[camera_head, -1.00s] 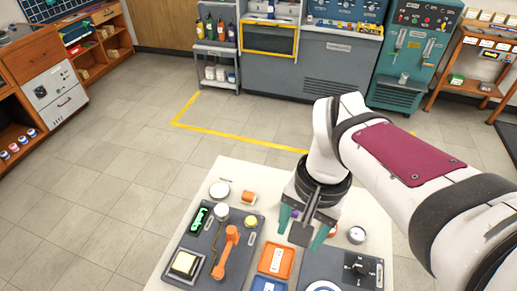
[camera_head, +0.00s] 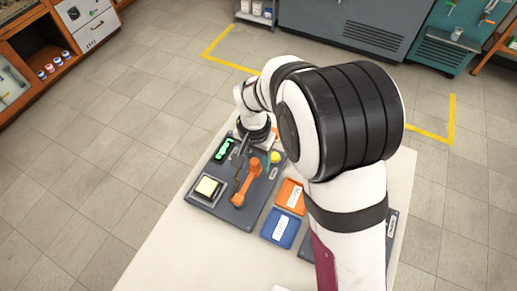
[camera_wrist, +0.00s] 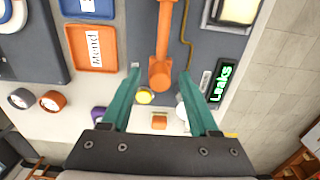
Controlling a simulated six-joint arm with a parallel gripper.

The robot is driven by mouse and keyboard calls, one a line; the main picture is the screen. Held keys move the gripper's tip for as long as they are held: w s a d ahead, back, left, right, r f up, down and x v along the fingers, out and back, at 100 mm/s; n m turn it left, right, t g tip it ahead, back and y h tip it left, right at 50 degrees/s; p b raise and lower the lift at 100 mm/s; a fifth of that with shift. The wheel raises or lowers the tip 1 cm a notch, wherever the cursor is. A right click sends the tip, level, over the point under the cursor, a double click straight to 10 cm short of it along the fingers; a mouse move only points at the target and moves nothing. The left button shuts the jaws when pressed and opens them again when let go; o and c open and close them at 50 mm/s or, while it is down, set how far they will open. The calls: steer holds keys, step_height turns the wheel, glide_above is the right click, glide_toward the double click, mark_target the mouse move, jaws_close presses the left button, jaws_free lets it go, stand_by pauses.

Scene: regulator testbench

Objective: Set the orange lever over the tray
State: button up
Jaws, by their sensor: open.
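In the head view my gripper (camera_head: 256,150) is partly hidden by my arm. An orange tray (camera_head: 290,187) labelled "Mend" and a blue tray (camera_head: 281,228) sit beside the panel.
The panel also bears a lit green "Leaks" sign (camera_head: 224,149), a pale square button (camera_head: 207,187) and a yellow knob (camera_head: 276,157). In the wrist view, round gauges (camera_wrist: 20,98) and a small orange block (camera_wrist: 159,122) stand nearby.

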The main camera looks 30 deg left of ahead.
steer(key=shift+f, duration=0.3)
jaws_close()
stand_by(1.3)
